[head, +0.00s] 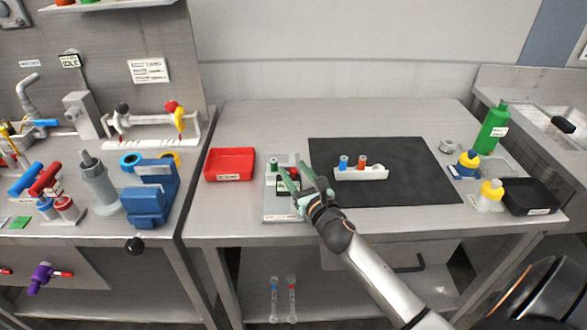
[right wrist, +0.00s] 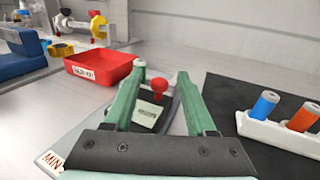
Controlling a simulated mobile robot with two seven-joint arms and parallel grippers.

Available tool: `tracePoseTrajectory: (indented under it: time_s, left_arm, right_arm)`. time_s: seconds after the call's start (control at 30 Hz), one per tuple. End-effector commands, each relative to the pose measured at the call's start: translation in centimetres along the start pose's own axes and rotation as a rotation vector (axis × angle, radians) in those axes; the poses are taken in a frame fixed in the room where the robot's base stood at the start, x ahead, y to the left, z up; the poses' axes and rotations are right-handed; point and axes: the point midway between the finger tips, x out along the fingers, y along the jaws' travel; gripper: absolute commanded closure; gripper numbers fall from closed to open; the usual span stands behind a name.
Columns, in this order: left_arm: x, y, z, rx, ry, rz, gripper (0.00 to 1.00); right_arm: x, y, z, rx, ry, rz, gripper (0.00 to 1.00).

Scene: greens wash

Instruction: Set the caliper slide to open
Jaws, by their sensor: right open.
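A small grey panel device (head: 277,215) lies on the middle table, with a red knob, a pale label and a dark plate on it. I cannot tell for sure that it is the caliper. In the right wrist view its red knob (right wrist: 156,84) stands between the fingers of my right gripper (right wrist: 162,72), with gaps on both sides. My right gripper (head: 286,173) is open over the panel, its green fingers hiding part of it. A corner label reading "MIN" (right wrist: 50,162) shows at lower left in the wrist view. My left gripper is not in view.
A red tray (head: 230,151) stands left of the panel. A black mat (head: 420,178) with a white holder (head: 362,174) of small cylinders lies to the right. Bottles and a black tray (head: 535,190) are at the far right. The table's back strip is clear.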

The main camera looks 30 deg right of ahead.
Motion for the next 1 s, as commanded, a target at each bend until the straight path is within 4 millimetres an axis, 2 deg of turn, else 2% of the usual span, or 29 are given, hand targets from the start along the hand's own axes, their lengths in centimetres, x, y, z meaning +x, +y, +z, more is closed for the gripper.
tracePoseTrajectory:
  time_s: [0.13,0.43,0.93,1.0]
  left_arm:
    - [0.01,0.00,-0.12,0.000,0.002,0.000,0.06]
    - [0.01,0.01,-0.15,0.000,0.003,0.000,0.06]
    - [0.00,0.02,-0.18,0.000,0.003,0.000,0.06]
    - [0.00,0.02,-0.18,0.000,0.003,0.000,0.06]
  right_arm:
    - [0.84,0.02,0.03,-0.001,0.000,0.000,0.44]
    - [0.99,0.02,0.01,0.000,0.000,0.000,0.44]
    - [0.96,0.01,0.00,0.000,0.000,0.000,0.99]
    - [0.96,0.01,0.00,0.000,0.000,0.000,1.00]
